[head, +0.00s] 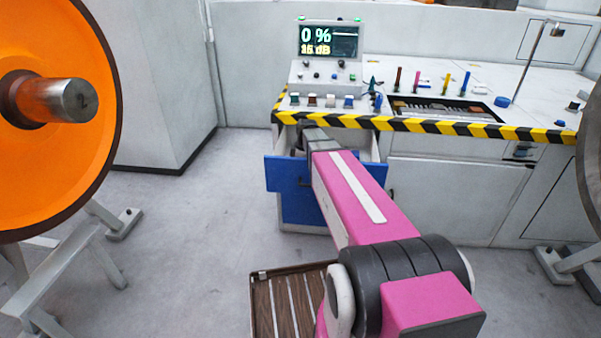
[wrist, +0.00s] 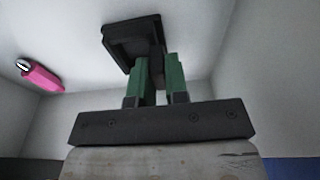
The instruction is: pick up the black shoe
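The black shoe (wrist: 128,42) shows at the top of the wrist view as a dark, square-rimmed block with a short dark stem. My gripper (wrist: 157,72) has two green fingers, one on each side of that stem, with no clear gap beside it. It looks shut on the shoe. I cannot tell whether the shoe touches the drawer floor. In the head view my arm reaches into the open blue-fronted drawer (head: 285,174) under the console. The shoe and fingertips are hidden there.
A pink item (wrist: 42,76) lies to the left inside the pale-walled drawer. The console (head: 440,123) has a striped edge above the drawer. An orange wheel (head: 85,150) stands at left, and a slatted brown tray (head: 262,300) sits low in front. Floor between is clear.

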